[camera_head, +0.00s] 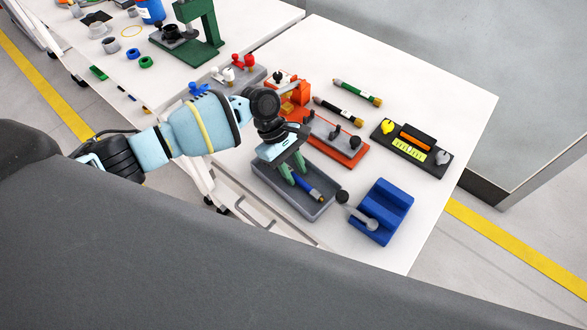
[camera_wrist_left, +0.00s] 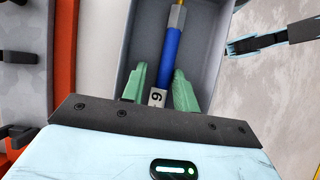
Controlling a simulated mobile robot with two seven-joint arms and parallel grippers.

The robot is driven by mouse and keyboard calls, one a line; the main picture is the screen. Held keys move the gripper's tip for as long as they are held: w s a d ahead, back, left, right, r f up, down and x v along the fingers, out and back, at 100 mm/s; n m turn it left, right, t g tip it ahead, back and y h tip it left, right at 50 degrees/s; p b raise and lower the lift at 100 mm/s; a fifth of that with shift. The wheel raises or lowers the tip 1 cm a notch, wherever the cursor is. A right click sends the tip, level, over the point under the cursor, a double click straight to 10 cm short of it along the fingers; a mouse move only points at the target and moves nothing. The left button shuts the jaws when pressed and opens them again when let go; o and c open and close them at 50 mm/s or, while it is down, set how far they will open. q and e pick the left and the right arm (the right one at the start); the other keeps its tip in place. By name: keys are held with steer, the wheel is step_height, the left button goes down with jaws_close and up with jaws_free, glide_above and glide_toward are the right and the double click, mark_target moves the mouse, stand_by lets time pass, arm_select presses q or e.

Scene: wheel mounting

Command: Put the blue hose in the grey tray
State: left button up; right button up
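The blue hose (camera_head: 304,187) lies in the grey tray (camera_head: 322,209), with a brass-coloured end pointing away from my left gripper. It also shows in the left wrist view (camera_wrist_left: 171,60), running along the tray (camera_wrist_left: 207,45). My left gripper (camera_head: 293,172) reaches down into the tray with its green fingers apart, one on each side of the hose's near end. In the left wrist view the fingers (camera_wrist_left: 158,88) show a gap around a small label marked 6 (camera_wrist_left: 157,98).
An orange fixture (camera_head: 345,153) stands just behind the tray, and a blue block with a lever (camera_head: 382,212) stands to its right. The white tabletop (camera_head: 440,85) is clear at the back right.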

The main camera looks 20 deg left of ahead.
arm_select(q)
steer(key=shift+s+a+f, duration=0.3)
steer(key=shift+s+f, duration=0.35)
steer(key=shift+f, duration=0.25)
steer(key=shift+r, duration=0.3)
steer(key=d+p+v, duration=0.1)
steer(key=v, duration=1.2)
steer(key=shift+w+r, duration=0.25)
steer(key=shift+w, duration=0.05)
